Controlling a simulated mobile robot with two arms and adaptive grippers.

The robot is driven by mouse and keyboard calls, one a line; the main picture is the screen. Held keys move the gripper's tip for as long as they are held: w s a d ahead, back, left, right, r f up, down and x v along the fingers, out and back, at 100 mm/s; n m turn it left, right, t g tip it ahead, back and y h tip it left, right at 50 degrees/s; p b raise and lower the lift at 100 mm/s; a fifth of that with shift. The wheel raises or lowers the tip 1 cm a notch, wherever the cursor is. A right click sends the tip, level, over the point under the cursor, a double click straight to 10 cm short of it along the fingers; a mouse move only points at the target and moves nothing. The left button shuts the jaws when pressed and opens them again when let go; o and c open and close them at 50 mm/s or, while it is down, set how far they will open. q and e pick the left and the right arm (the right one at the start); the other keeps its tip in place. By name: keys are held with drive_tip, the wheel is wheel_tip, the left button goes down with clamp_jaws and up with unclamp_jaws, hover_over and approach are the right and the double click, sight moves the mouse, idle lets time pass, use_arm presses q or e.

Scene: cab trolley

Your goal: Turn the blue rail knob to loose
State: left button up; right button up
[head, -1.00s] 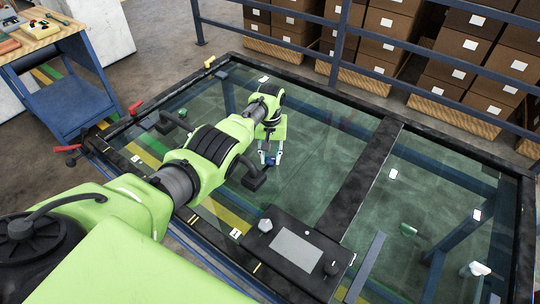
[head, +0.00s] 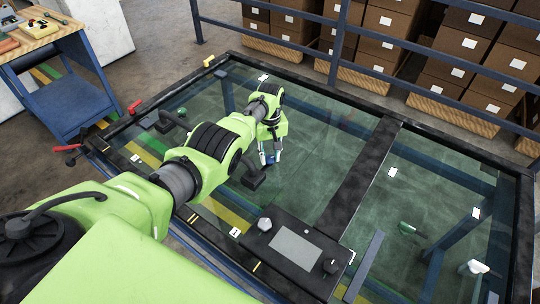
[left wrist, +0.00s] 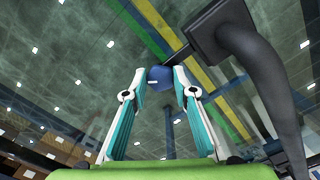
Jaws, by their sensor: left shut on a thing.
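The blue knob (left wrist: 160,78) sits between the two fingertips of my left gripper (left wrist: 159,76) in the left wrist view. A short white mark shows on its face. In the head view the blue knob (head: 268,159) is small and partly covered by the fingers. My left gripper (head: 270,156) points down over the glass panel and is shut on the knob. The knob's mounting is mostly hidden, and any loose marking is too small to read. My right gripper is not in view.
A black handle (head: 254,177) stands close to the gripper; it also looms in the left wrist view (left wrist: 222,28). A dark frame (head: 345,190) borders the glass. A control panel (head: 292,250) lies in front. Blue railings (head: 400,42) and boxes stand behind.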

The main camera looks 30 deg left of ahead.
sight(270, 158)
use_arm(q)
drive_tip(key=shift+w+r, duration=0.1)
drive_tip(key=o, duration=1.1)
wheel_tip(270, 158, up, 12)
idle(0.4)
